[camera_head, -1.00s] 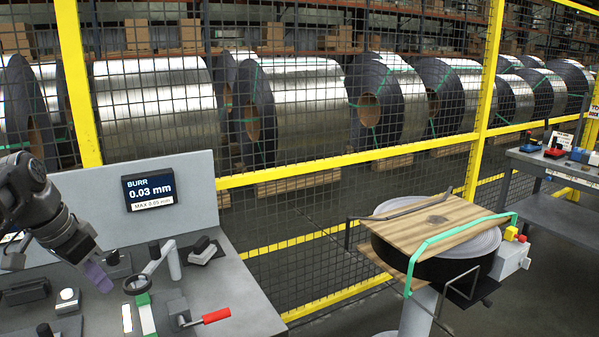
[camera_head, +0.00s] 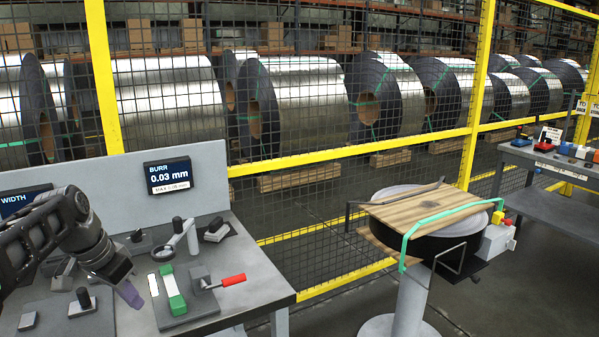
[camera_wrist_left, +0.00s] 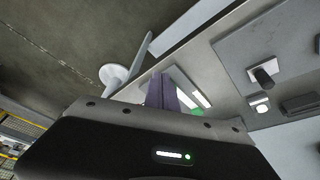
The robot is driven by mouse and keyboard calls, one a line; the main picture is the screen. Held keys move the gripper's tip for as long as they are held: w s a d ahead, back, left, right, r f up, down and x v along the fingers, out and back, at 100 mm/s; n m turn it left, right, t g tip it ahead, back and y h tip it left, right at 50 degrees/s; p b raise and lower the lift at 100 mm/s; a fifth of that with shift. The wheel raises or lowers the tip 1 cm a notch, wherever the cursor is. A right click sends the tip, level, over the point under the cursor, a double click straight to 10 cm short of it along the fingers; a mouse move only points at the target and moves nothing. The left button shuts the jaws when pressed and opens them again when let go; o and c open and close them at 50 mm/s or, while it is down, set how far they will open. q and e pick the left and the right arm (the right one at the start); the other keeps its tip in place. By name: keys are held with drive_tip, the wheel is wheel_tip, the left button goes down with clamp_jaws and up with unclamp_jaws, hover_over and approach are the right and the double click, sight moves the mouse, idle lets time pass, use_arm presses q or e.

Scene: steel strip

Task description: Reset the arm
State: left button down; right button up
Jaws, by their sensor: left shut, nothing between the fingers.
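My left arm comes in from the left in the head view. Its left gripper (camera_head: 130,295), with purple fingertips, hangs above the grey workbench (camera_head: 255,290). The fingers are shut with nothing between them; they also show in the left wrist view (camera_wrist_left: 162,92), pointing away past the dark gripper body. The gripper is apart from the green and white strip fixture (camera_head: 173,290), just left of it. My right gripper is not in view.
The bench holds a red-handled clamp (camera_head: 232,280), a lever gauge (camera_head: 180,232) and small black-knobbed blocks. A screen (camera_head: 168,177) reads BURR 0.03 mm. A coil stand with a wooden board (camera_head: 425,208) is right, before a yellow mesh fence (camera_head: 350,152). Dark floor lies between.

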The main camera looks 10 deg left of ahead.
use_arm(q)
drive_tip(key=d+f+n, duration=0.1)
drive_tip(key=d+f, duration=0.5)
drive_tip(key=f, duration=0.4)
drive_tip(key=d+f+g+h, duration=0.1)
drive_tip(key=d+f, duration=0.5)
drive_tip(key=f, duration=0.4)
drive_tip(key=d+f+n, duration=0.1)
drive_tip(key=d+f, duration=0.5)
drive_tip(key=f, duration=0.5)
drive_tip(key=s+d+f+n, duration=0.1)
drive_tip(key=s+d+f, duration=0.3)
drive_tip(key=s, duration=0.3)
drive_tip(key=s+d+f+n+g+h, duration=0.1)
drive_tip(key=s+d+f, duration=0.4)
drive_tip(key=s+d, duration=0.2)
drive_tip(key=s+d+f+n, duration=0.1)
drive_tip(key=s+d+f, duration=0.4)
drive_tip(key=s, duration=0.3)
drive_tip(key=shift+s+d+g+h, duration=0.3)
drive_tip(key=shift+s+g+h, duration=0.1)
